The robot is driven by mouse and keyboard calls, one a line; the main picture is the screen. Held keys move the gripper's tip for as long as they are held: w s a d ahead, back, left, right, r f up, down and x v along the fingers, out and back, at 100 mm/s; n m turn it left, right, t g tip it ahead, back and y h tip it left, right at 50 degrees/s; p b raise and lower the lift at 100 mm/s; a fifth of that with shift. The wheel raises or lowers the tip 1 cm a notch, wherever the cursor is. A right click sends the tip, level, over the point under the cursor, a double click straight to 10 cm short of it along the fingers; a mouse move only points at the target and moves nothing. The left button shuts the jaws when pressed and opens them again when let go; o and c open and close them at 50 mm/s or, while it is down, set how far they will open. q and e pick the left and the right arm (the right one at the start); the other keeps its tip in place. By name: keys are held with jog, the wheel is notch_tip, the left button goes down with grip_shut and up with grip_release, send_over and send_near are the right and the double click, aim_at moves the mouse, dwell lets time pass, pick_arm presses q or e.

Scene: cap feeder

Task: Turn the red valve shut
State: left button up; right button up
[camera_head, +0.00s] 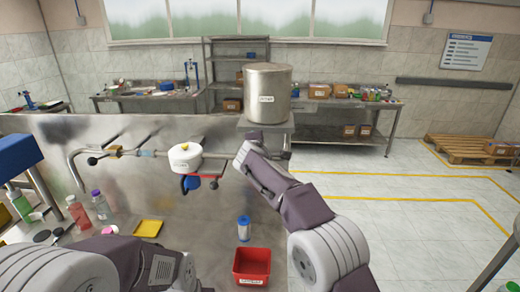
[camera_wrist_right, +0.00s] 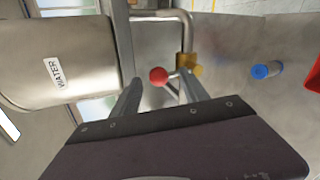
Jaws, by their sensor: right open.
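The red valve shows in the right wrist view as a round red knob (camera_wrist_right: 158,76) beside a brass valve body (camera_wrist_right: 188,63) on a grey pipe. My right gripper (camera_wrist_right: 160,84) is open, with the knob appearing between its two fingers; I cannot tell whether they touch it. In the head view my right gripper (camera_head: 240,157) is at the pipe, just left of and below the steel tank (camera_head: 267,95), and hides the knob there. My left arm comes in at the lower left; its fingers do not show.
A white round unit (camera_head: 185,158) with blue and red parts below it sits left of my right gripper. A blue-capped container (camera_head: 244,230) and a red bin (camera_head: 251,264) stand on the bench below.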

jog(key=b+v, duration=0.3)
jog(key=v, duration=0.5)
jog(key=shift+b, duration=0.35)
jog(key=shift+f, duration=0.1)
